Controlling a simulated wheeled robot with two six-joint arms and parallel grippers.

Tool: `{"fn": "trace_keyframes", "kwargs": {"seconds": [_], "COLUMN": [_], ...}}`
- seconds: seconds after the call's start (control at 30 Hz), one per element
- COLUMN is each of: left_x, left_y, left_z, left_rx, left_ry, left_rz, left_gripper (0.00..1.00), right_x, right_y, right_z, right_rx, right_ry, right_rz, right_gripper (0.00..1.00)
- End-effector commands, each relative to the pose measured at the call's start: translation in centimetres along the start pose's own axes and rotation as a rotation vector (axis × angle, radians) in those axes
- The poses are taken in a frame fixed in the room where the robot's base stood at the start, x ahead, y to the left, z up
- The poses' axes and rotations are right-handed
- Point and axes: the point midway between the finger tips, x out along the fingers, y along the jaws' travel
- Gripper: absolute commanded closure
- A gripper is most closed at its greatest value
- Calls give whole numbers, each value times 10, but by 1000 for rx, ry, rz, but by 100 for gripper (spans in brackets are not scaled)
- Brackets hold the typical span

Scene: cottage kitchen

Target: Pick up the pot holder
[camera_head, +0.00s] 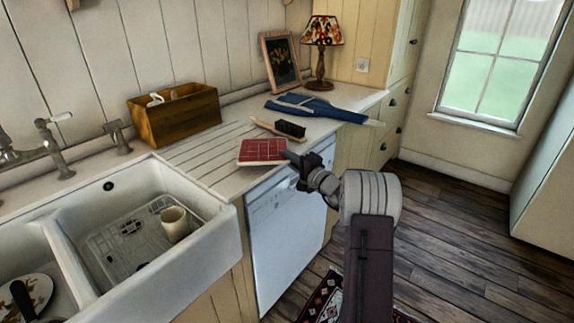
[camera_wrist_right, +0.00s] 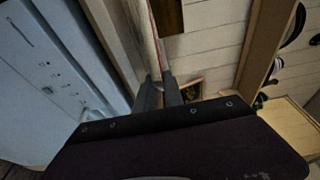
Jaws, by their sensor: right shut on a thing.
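The pot holder (camera_head: 262,151) is a red square with a grid pattern and a pale edge, at the front edge of the counter above the dishwasher. My right gripper (camera_head: 291,157) is shut on its right edge. In the right wrist view the pot holder (camera_wrist_right: 153,42) shows edge-on as a thin pale and red strip between the two fingers (camera_wrist_right: 160,92). I cannot tell whether its far side touches the counter. My left gripper is not in view.
A brush (camera_head: 290,129) and a blue cloth (camera_head: 317,107) lie behind the pot holder. A wooden box (camera_head: 175,115), a picture frame (camera_head: 280,60) and a lamp (camera_head: 322,62) stand farther back. The sink holds a cup (camera_head: 174,223). The dishwasher (camera_head: 285,225) is below the counter.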

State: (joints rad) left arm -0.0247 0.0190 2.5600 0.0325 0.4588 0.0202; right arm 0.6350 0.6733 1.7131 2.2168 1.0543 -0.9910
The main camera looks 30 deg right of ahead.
Motion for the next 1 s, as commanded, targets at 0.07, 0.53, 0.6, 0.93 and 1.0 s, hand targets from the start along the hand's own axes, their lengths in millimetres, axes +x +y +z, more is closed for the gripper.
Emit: {"fn": "trace_keyframes", "kwargs": {"seconds": [0.07,0.53,0.6,0.93,1.0], "left_x": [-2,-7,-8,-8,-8], "left_y": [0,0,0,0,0], "left_z": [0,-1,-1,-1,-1], "left_rx": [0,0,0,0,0], "left_ry": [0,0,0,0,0], "left_rz": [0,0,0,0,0], "left_gripper": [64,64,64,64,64], "right_x": [-9,-105,-111,-115,-115], "right_y": [-16,-73,-76,-78,-78], "right_z": [-2,-19,-19,-20,-20], "right_rx": [-3,-3,-1,-1,-1], "right_ry": [3,3,1,0,0], "right_rz": [-3,-2,-2,-1,-1], "right_gripper": [100,100,100,100,100]}}
